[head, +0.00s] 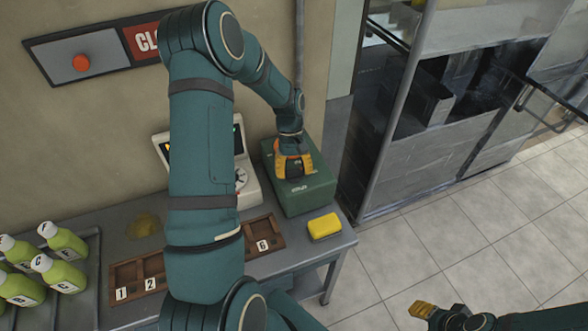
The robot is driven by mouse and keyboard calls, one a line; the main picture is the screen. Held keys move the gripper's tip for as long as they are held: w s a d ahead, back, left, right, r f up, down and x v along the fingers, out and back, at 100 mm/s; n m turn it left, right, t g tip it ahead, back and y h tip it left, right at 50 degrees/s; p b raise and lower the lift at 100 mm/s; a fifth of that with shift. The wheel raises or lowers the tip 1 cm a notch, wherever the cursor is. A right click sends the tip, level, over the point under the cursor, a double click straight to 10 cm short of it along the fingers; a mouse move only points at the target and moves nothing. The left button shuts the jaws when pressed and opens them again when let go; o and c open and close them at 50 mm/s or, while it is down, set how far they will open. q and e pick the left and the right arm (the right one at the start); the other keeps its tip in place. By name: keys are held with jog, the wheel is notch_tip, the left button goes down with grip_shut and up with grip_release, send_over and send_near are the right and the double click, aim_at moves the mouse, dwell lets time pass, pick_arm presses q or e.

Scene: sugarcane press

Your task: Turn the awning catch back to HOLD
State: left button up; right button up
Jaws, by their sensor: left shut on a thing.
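A green box (312,196) stands on the right end of the metal bench, with small pale lettering on its top that is too small to read for sure. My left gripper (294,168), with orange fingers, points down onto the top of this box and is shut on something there. The awning catch itself is hidden under the fingers, so I cannot tell which way it is turned. My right gripper (424,310) is at the lower right over the tiled floor, away from the bench; its opening does not show clearly.
A yellow sponge (324,226) lies right of a numbered wooden tray (262,222). A pale machine with a dial (240,178) stands behind my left arm. Green bottles (62,243) stand at left. Floor at right is clear.

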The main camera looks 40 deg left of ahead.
pick_arm(q)
jog(key=m+g+y, duration=0.1)
jog(key=m, duration=0.3)
jog(key=shift+r+p, duration=0.1)
jog(key=shift+p, duration=0.2)
jog(key=m+y, duration=0.1)
jog(key=m, duration=0.3)
jog(key=shift+g+y, duration=0.3)
jog(key=shift+y, duration=0.1)
jog(key=m+y, duration=0.1)
jog(key=m, duration=0.2)
jog(key=shift+m, duration=0.4)
jog(key=shift+m+y, duration=0.9)
jog(key=shift+m, duration=1)
jog(key=o, duration=1.2)
jog(key=v, duration=1.2)
jog(key=shift+s, duration=0.25)
jog(key=shift+s, duration=0.1)
